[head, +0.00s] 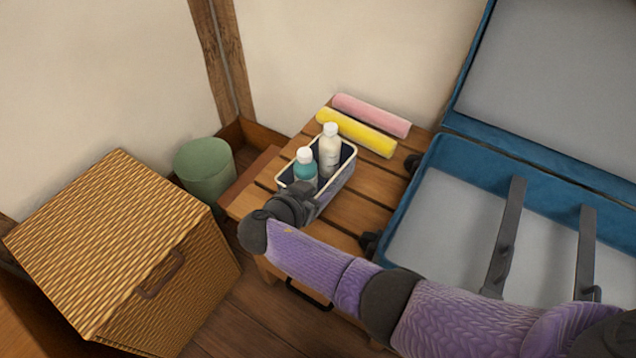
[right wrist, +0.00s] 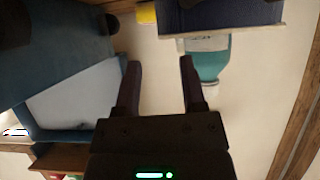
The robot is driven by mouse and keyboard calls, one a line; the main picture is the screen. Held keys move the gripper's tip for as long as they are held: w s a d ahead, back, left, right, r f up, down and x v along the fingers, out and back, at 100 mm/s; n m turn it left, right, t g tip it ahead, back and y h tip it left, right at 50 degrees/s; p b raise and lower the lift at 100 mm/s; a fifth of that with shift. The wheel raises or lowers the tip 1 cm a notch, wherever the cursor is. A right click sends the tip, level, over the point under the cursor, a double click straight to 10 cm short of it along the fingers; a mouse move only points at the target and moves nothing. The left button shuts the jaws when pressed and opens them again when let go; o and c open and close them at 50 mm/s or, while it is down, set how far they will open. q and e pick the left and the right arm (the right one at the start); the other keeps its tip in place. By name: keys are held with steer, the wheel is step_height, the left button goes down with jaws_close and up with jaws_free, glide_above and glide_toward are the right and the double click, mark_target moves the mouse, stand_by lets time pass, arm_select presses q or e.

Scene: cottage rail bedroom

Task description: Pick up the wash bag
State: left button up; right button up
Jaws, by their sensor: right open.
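The wash bag (head: 341,179) looks like an open, box-shaped dark blue bag with a pale rim. It stands on a slatted wooden bench and holds a teal bottle (head: 305,168) and a white bottle (head: 329,150), both with white caps. My right gripper (head: 306,203) is at the bag's near end and hides part of it. In the right wrist view its fingers (right wrist: 160,63) are apart with nothing between them. The bag's dark blue side (right wrist: 222,16) and the teal bottle (right wrist: 207,64) show beyond the fingers. I cannot tell whether a finger touches the bag. My left gripper is not in view.
Yellow (head: 357,132) and pink (head: 372,115) rolls lie behind the bag on the bench (head: 357,209). An open blue suitcase (head: 430,190) lies close on the right. A green bin (head: 205,171) and a wicker chest (head: 110,240) stand left.

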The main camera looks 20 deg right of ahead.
mark_target(328, 184)
steer(key=b+x, duration=0.1)
steer(key=x, duration=0.2)
steer(key=b+x, duration=0.2)
steer(key=x, duration=0.2)
steer(key=shift+s+a+f, duration=0.1)
steer(key=shift+f, duration=0.25)
steer(key=shift+r, duration=0.2)
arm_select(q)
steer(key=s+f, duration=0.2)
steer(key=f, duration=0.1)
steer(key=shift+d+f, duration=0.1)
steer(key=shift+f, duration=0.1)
arm_select(e)
steer(key=shift+c, duration=0.2)
jaws_close()
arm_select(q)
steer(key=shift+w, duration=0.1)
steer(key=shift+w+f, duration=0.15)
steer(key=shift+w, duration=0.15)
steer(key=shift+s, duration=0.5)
